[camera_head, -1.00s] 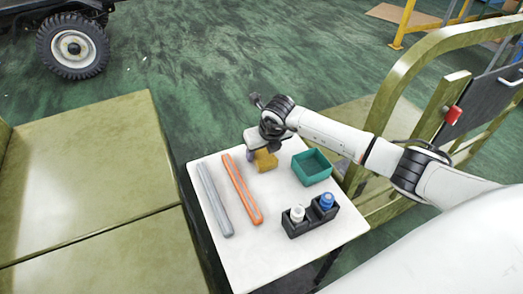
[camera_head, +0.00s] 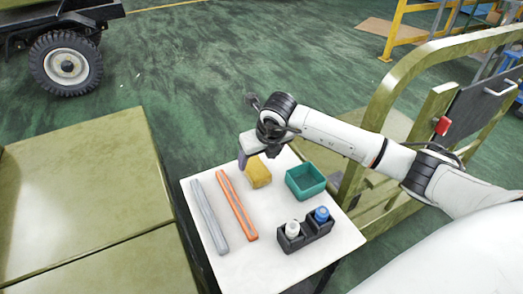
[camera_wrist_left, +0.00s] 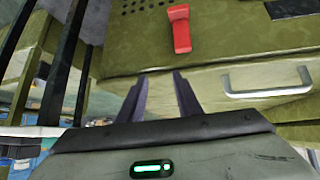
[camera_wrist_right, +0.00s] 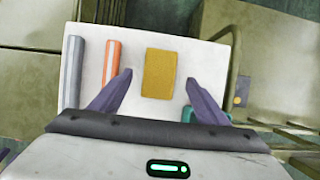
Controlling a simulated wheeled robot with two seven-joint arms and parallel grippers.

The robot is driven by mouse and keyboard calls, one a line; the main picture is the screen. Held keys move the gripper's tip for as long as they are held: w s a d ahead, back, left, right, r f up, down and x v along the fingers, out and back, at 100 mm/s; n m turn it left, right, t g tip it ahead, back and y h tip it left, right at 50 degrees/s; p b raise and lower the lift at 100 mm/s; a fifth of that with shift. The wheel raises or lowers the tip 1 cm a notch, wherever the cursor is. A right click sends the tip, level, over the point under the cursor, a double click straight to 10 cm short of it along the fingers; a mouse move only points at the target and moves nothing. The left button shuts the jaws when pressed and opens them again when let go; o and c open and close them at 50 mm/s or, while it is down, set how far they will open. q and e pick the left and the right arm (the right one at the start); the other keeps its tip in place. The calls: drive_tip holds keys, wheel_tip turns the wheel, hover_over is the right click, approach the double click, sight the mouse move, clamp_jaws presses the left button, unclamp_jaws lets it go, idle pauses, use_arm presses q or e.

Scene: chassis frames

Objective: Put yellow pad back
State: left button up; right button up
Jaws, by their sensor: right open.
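The yellow pad (camera_head: 258,173) is a mustard block lying on the white table (camera_head: 240,262), to the right of the orange bar. My right gripper (camera_head: 243,160) is open and above the table near the pad's far side, apart from it. In the right wrist view the pad (camera_wrist_right: 158,73) shows between the spread fingers (camera_wrist_right: 158,78), below them, with nothing held. My left gripper is out of the head view. In the left wrist view its fingers (camera_wrist_left: 160,76) are apart and empty, facing an olive panel.
A grey bar (camera_head: 209,217) and an orange bar (camera_head: 237,206) lie left of the pad. A green open box (camera_head: 306,182) stands to its right. A black holder (camera_head: 305,235) with a white bottle and a blue-topped bottle stands in front. An olive railing (camera_head: 385,95) rises at right.

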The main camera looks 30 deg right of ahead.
drive_tip(key=shift+v, duration=2.75)
